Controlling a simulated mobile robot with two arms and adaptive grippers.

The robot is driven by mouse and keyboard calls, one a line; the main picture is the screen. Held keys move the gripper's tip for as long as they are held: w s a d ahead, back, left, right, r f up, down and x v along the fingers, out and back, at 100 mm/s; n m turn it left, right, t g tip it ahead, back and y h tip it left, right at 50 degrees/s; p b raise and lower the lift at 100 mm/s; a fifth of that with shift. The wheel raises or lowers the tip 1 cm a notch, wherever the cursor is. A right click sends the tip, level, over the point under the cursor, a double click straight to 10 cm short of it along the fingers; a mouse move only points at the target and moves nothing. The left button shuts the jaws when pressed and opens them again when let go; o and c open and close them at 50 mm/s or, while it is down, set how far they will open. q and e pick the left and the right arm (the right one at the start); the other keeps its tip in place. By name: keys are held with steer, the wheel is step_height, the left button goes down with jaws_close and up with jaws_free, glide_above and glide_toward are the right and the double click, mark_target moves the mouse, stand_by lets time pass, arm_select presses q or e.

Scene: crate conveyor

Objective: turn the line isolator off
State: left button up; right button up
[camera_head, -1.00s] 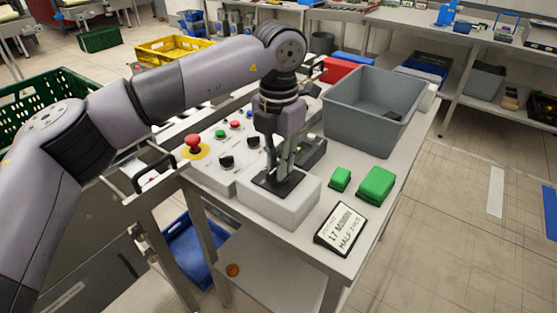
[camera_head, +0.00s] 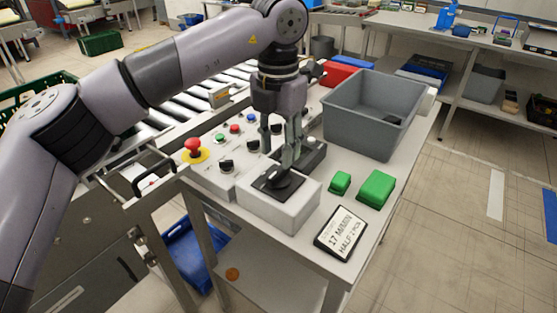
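The line isolator (camera_head: 262,212) is a pale box with a black plate and a black rotary handle (camera_head: 283,187) on top, at the near corner of the control table. My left gripper (camera_head: 277,160) points down just above the handle. Its two fingers stand apart with a gap between them. The nearer finger's tip is close over the handle; I cannot tell whether it touches. The handle's exact angle is partly hidden by the finger. My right gripper is not in view.
A control panel with a red emergency button (camera_head: 193,147) and several knobs lies left of the isolator. A grey bin (camera_head: 357,135), green blocks (camera_head: 375,188) and a "17 M/MIN" sign (camera_head: 341,232) stand to the right. A roller conveyor (camera_head: 178,108) runs behind.

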mark_target(279, 170)
arm_select(q)
step_height(279, 170, up, 7)
steer(key=shift+r, duration=0.2)
stand_by(0.6)
